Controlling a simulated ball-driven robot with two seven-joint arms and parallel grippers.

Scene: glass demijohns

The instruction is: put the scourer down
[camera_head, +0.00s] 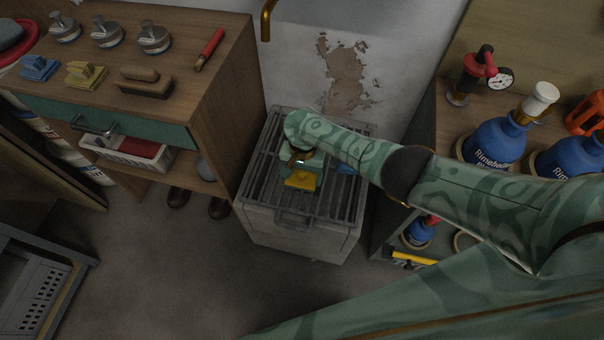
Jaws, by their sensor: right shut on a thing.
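My right arm reaches in from the right, and my right gripper (303,171) points down over the grey slatted box (258,196). The gripper is shut on a small yellow block, which I take to be the scourer (300,182). The gripper and wrist hide its upper part. I cannot tell whether the scourer touches the slats or is just above them. My left gripper is not in view.
A wooden cabinet (221,108) on the left bears folded cloths (84,74), a brush (146,82), a red-handled tool (209,49) and several metal-lidded things. Shelves at right hold blue bottles (493,143) and a gauge (499,78). Most of the slatted top's left side is clear.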

